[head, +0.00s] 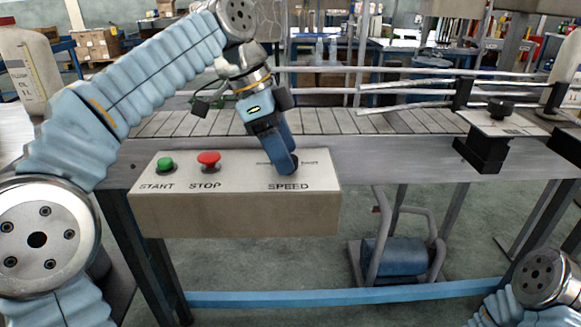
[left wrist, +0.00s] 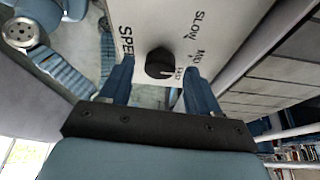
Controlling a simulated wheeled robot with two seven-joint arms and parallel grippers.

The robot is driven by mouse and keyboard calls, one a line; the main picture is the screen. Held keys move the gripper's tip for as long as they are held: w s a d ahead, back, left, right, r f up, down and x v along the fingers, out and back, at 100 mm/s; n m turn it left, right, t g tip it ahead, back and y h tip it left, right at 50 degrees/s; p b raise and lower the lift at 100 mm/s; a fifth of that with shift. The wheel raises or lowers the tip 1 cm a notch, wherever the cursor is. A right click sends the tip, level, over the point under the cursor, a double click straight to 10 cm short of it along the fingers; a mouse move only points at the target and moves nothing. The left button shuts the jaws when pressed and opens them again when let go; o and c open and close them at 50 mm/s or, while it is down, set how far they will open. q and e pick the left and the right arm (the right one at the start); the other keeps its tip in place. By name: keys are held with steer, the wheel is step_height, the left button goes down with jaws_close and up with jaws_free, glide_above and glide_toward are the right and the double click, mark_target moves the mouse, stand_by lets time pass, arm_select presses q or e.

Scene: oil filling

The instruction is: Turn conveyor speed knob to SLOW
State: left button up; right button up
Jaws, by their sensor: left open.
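The beige control box (head: 235,213) has a green START button (head: 165,164), a red STOP button (head: 209,160) and a SPEED label. My left gripper (head: 282,165) is over the SPEED end of the box and hides the knob in the head view. In the left wrist view the round black speed knob (left wrist: 158,62) lies between the two open blue fingers, with a gap on each side. SLOW, MID and a partly covered FAST label curve around it. The knob's pale mark seems to face the FAST side. My right gripper is out of view.
The conveyor (head: 345,122) with metal guide rails runs behind the box. A black sensor bracket (head: 484,150) stands at its right edge, and a white jug (head: 24,65) at the far left. A blue crossbar (head: 345,293) lies below.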

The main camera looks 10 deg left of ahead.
arm_select(q)
steer(key=shift+d+f, duration=0.1)
steer(key=shift+f, duration=0.3)
steer(key=c, duration=1)
steer(key=shift+n, duration=0.3)
steer(key=n+t, duration=0.1)
steer(key=n, duration=0.1)
steer(key=n+t, duration=0.1)
steer(key=n, duration=0.1)
steer(key=shift+s+r+n+y+p, duration=0.15)
steer(key=shift+n+y+p, duration=0.15)
steer(key=shift+y+p, duration=0.1)
steer(key=n+t+y, duration=0.1)
steer(key=n, duration=0.3)
steer(key=shift+d+n+p, duration=0.15)
steer(key=shift+n+p, duration=0.15)
steer(key=shift+p, duration=0.1)
